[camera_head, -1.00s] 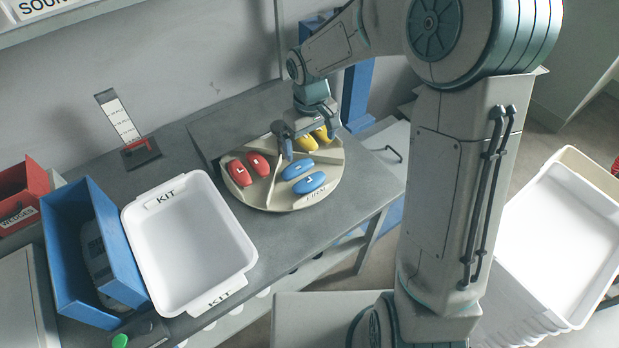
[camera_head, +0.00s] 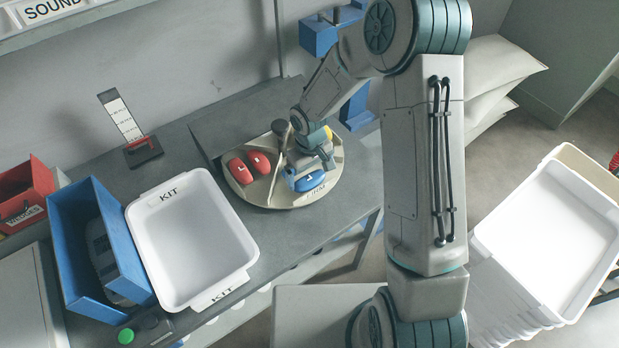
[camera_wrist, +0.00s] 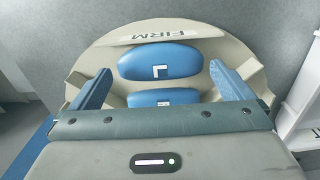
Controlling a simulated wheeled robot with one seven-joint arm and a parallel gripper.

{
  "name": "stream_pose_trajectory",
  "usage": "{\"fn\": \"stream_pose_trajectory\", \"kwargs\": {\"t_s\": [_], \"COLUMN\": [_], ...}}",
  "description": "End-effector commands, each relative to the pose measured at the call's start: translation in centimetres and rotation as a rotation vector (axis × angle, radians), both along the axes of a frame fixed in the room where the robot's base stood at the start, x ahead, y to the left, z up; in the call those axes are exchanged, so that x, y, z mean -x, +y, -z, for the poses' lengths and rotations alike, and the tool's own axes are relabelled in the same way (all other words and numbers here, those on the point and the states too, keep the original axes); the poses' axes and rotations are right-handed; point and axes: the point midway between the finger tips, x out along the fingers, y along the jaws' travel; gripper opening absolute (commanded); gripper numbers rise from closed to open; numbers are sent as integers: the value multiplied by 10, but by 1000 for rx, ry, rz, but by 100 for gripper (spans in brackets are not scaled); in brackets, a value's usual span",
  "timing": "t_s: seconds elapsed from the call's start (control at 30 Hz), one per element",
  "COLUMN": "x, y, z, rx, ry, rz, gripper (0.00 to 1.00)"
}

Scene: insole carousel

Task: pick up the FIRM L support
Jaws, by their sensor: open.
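The carousel (camera_head: 262,196) is a round cream tray with dividers, standing on the grey bench. Its section labelled FIRM holds two blue supports. The blue support marked L (camera_wrist: 160,62) lies nearest the FIRM label (camera_wrist: 161,33) in the wrist view; it also shows in the head view (camera_head: 312,181). A second blue support (camera_wrist: 163,97) lies beside it, partly hidden by my gripper. My gripper (camera_wrist: 160,86) is open above this section, its blue fingers apart on either side of the blue supports, holding nothing.
Two red supports (camera_head: 249,165) lie in the neighbouring section. A yellow one (camera_head: 328,132) is mostly hidden behind my gripper. A white KIT tray (camera_head: 190,240) stands empty at left, beside a blue bin (camera_head: 97,250). Dividers and the carousel rim border the FIRM section.

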Motion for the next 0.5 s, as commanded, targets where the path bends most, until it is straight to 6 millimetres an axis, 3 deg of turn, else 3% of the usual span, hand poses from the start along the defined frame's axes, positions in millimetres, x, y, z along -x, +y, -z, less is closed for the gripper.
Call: {"fn": "stream_pose_trajectory", "kwargs": {"t_s": [0.17, 0.43, 0.5], "x": [0, -1, -1], "y": [0, 0, 0], "z": [15, 17, 17], "rx": [-1, -1, -1], "ry": [1, -2, -2], "rz": [0, 1, 1], "gripper": [100, 100, 81]}}
